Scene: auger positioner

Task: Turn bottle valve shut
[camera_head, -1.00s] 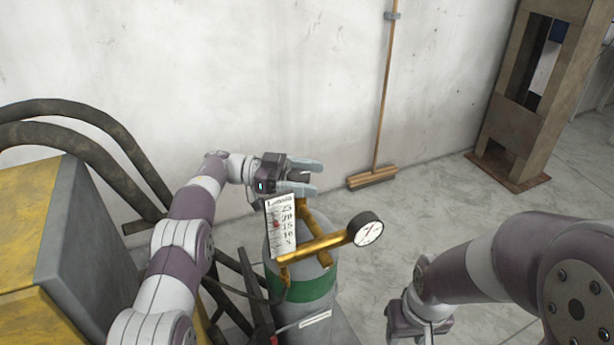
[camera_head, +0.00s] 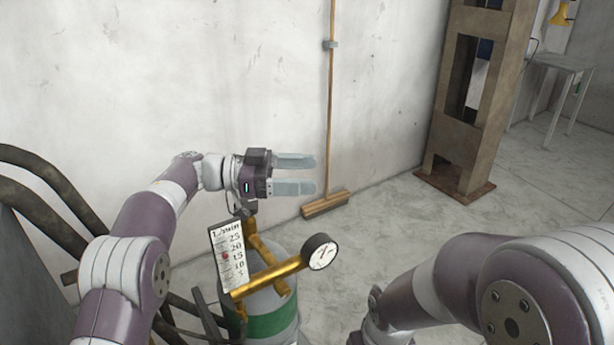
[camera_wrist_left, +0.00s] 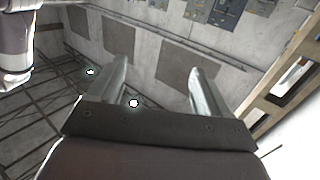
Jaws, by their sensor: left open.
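The gas bottle (camera_head: 272,322) is grey-green with a green band and stands below my left gripper. On its top sit brass fittings (camera_head: 268,278), a round white-faced gauge (camera_head: 320,252) and a white scale plate (camera_head: 227,256) with numbers. I cannot pick out the valve's handle among these. My left gripper (camera_head: 313,175) is open and empty, above the fittings and apart from them, its fingers pointing right. In the left wrist view its two fingers (camera_wrist_left: 162,82) are spread with nothing between them, and the bottle does not show. My right arm shows at the lower right; its fingers are out of frame.
Dark hoses (camera_head: 40,195) curve at the left, near my left arm. A broom (camera_head: 326,203) leans on the white wall behind the gripper. A brown frame (camera_head: 463,150) and a small table (camera_head: 562,65) stand farther right. The floor between is clear.

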